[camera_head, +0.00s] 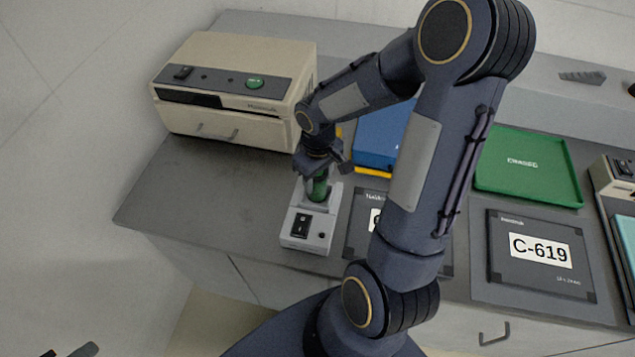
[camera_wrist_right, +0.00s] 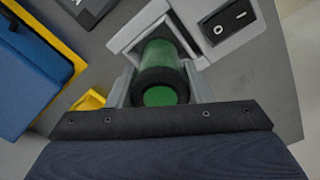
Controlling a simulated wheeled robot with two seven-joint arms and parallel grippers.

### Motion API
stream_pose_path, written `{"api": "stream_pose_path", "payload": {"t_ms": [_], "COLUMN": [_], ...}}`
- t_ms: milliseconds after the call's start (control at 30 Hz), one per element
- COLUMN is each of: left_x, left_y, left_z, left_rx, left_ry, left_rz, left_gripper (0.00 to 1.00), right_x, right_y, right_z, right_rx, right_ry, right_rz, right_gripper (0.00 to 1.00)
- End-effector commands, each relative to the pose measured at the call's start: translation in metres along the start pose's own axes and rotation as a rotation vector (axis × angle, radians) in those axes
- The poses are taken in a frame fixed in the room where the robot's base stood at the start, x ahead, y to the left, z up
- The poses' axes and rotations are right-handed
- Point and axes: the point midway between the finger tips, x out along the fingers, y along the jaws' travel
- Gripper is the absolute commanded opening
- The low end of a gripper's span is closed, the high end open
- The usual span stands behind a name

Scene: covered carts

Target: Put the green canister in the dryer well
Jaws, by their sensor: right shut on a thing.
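The green canister (camera_head: 320,188) stands at the back of a light grey unit with a black rocker switch (camera_head: 301,225). My right gripper (camera_head: 318,178) is above it and shut on it. In the right wrist view the canister (camera_wrist_right: 163,58) shows a black ring and green end between the two grey fingers (camera_wrist_right: 160,90). Its far end is at the square opening of the dryer well (camera_wrist_right: 150,25) and seems to reach into it. How deep it sits is hidden. Dark tips at the lower left of the head view may be my left gripper (camera_head: 72,351).
A beige boxed device (camera_head: 235,90) with a green button stands behind left. A blue bin (camera_head: 380,135) with yellow edging is right of the unit. A green tray (camera_head: 525,165) and a dark C-619 panel (camera_head: 540,255) lie further right. The counter (camera_head: 190,190) left of the unit is clear.

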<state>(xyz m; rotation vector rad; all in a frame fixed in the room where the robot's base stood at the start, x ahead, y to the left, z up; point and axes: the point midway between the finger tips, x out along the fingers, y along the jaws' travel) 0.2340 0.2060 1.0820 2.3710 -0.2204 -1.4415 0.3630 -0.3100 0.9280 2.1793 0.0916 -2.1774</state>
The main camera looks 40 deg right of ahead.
Motion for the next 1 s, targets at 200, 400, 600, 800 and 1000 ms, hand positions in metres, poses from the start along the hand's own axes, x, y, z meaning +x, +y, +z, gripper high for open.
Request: {"api": "stream_pose_path", "payload": {"t_ms": [200,400,600,800,1000], "left_x": [0.001,0.001,0.004,0.004,0.004], "left_y": [0.000,0.000,-0.002,-0.002,-0.002], "left_z": [0.000,0.000,0.002,0.002,0.002], "left_rx": [0.000,0.000,0.000,0.000,0.000], "left_ry": [0.000,0.000,0.000,0.000,0.000], "left_rz": [0.000,0.000,0.000,0.000,0.000], "left_gripper": [0.28,0.28,0.28,0.28,0.28], "right_x": [0.030,0.033,0.037,0.036,0.036], "right_y": [0.000,0.000,0.000,0.000,0.000], "right_z": [-0.002,-0.002,-0.002,-0.002,-0.002], "right_rx": [0.000,0.000,0.000,0.000,0.000], "right_ry": [-0.004,0.000,0.000,-0.001,-0.001], "right_rz": [-0.001,0.000,0.000,0.000,0.000], "right_gripper": [0.20,0.20,0.20,0.66,0.68]}}
